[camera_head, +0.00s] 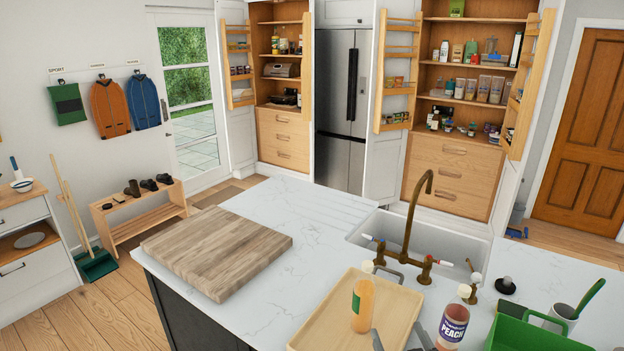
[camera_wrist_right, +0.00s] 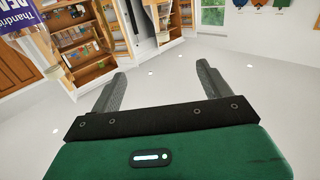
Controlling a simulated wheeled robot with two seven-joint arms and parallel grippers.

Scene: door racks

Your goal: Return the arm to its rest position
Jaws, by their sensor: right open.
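My right gripper (camera_head: 400,341) shows at the bottom edge of the head view, its two grey fingertips apart. In the right wrist view the fingers (camera_wrist_right: 160,88) are spread wide with nothing between them. It is over the counter's front side, between an orange bottle (camera_head: 362,304) and a bottle labelled peach (camera_head: 453,322). A purple-and-white label (camera_wrist_right: 16,70) shows at the left edge of the wrist view. My left gripper is not in view.
The white counter (camera_head: 320,215) holds a wooden board (camera_head: 215,250), a beige tray (camera_head: 335,310), a sink (camera_head: 440,240) with a brass tap (camera_head: 412,215), and a green container (camera_head: 530,335). Open cupboards (camera_head: 470,100) with door racks stand behind. Clear counter lies right of the board.

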